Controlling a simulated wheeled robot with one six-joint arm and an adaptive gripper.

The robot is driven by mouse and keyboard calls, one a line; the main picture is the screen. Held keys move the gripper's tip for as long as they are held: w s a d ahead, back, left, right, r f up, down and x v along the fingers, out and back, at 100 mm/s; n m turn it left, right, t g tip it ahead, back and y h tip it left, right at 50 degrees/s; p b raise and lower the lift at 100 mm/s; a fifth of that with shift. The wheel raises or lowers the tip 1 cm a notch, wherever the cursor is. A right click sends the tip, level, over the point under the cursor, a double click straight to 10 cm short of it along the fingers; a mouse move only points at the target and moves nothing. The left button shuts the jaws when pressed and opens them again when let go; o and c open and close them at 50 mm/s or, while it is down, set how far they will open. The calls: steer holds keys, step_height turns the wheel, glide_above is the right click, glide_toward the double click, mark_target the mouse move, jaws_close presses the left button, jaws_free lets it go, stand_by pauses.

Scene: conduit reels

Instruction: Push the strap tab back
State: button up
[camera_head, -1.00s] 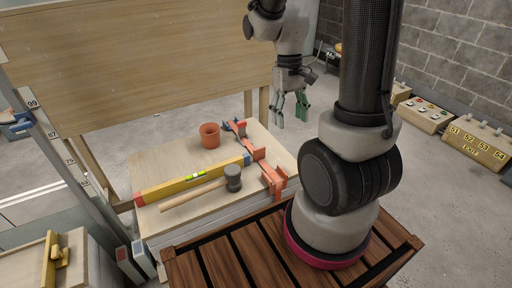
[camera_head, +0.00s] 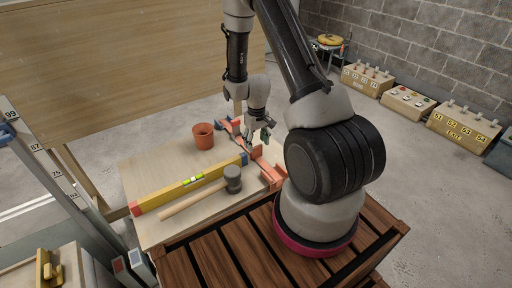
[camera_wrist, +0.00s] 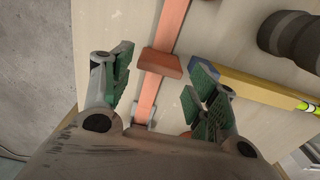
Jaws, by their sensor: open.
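No part that I can surely identify as a strap tab shows. An orange bar clamp (camera_head: 268,168) lies along the right side of the pale tabletop; its bar and a raised orange block (camera_wrist: 161,63) show in the wrist view. My gripper (camera_head: 261,137) is above the clamp. In the wrist view my gripper (camera_wrist: 160,84) is open, with green-padded fingers on either side of the orange bar and nothing held between them. I cannot tell how high the fingers are above it. My arm hides part of the clamp in the head view.
A mallet (camera_head: 232,179), a yellow level (camera_head: 180,188) and a terracotta pot (camera_head: 203,136) are on the tabletop left of the clamp. The level also lies close to the right finger in the wrist view (camera_wrist: 262,88). Switch boxes (camera_head: 464,126) line the wall.

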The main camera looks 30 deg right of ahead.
mark_target(257, 146)
steer(key=shift+f, duration=1.55)
steer(key=c, duration=1.2)
steer(key=w, duration=0.8)
steer(key=shift+w+a, duration=0.15)
steer(key=shift+w, duration=0.1)
steer(key=o, duration=1.2)
steer(key=shift+r, duration=0.1)
